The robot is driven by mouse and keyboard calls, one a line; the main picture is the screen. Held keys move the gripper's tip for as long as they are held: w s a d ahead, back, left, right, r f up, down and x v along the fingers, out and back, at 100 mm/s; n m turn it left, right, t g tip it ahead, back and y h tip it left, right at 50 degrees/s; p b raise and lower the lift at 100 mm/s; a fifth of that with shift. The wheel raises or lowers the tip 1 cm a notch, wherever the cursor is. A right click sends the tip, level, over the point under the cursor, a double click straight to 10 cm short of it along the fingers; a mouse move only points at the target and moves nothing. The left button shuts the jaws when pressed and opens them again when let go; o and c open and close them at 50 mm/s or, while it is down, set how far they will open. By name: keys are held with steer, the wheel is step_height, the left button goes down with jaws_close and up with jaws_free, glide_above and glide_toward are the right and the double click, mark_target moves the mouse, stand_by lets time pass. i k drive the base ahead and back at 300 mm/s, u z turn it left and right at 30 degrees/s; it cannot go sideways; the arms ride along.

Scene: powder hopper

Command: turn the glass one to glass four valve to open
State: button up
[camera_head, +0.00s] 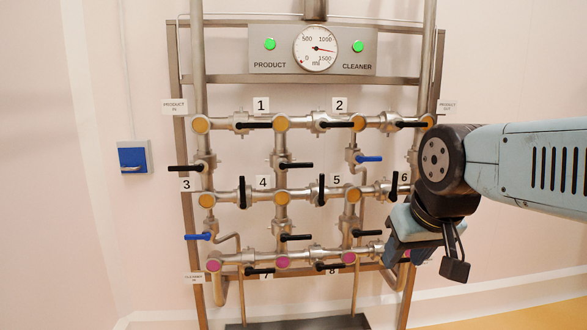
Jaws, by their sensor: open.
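The glass near label 1 (281,124) is an orange round window in the top pipe row. The glass near label 4 (281,198) is a similar window straight below it. A vertical pipe joins them. The valve on this pipe has a black handle (297,166) that lies horizontally, crosswise to the pipe, pointing right. My gripper (424,262) is at the lower right, in front of the right end of the pipework. It is well right of and below that handle, apart from it. It is open with nothing visible in it; its fingertips are hard to make out.
Other black handles stick out nearby, including an upright one left (242,192) and another right (322,188). Blue handles sit at upper right (369,158) and lower left (197,236). A gauge panel (346,68) is above. Space in front of the pipework's left and middle is clear.

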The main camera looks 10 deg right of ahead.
mark_target(282, 166)
steer(key=k, duration=0.6)
steer(key=u, duration=0.5)
steer(key=i, duration=1.15)
steer(key=z, duration=0.5)
